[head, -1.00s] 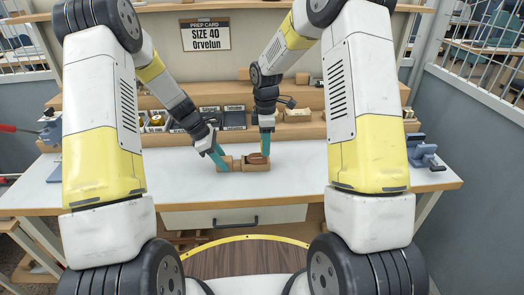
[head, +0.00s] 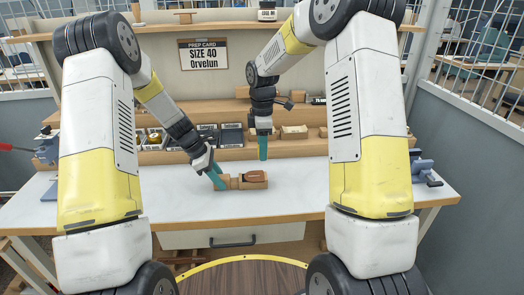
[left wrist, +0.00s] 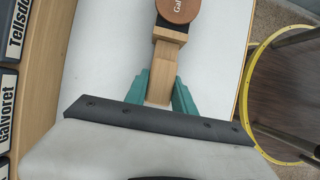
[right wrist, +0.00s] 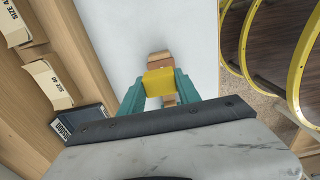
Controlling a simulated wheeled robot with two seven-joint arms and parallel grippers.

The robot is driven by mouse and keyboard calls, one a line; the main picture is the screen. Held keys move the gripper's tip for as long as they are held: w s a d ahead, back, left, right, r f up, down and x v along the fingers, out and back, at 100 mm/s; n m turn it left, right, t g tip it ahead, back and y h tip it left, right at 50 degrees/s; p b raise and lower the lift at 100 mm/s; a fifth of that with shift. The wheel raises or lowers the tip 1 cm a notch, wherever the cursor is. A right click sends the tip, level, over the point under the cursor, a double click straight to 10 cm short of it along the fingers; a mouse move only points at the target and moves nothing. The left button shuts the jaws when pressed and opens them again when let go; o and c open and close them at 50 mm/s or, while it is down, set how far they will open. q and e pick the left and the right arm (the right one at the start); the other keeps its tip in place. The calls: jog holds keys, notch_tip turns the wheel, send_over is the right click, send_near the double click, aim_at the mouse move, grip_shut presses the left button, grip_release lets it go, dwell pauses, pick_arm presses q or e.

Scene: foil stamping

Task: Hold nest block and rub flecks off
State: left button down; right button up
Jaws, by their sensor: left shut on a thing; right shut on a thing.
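The nest block (head: 253,184) is a wooden block with a narrower grip end, lying on the white bench top. A round reddish-brown piece (head: 255,174) with gold lettering sits in it; part of the piece shows in the left wrist view (left wrist: 178,9). My left gripper (head: 217,181) is shut on the block's grip end (left wrist: 160,78). My right gripper (head: 263,154) is shut on a small yellow block (right wrist: 160,82) and hangs above the nest block, apart from it. The yellow block hides much of the nest block in the right wrist view. Flecks are too small to make out.
Labelled dark trays (head: 207,136) and wooden blocks (head: 294,132) stand along the back of the bench. A prep card (head: 205,54) reading "SIZE 40 Orvelun" hangs above. A blue vise-like tool (head: 421,170) is at the right. The bench top (head: 315,185) right of the block is clear.

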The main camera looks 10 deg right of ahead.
pick_arm(q)
jog(key=c, duration=1)
grip_release()
jog(key=shift+o, duration=0.2)
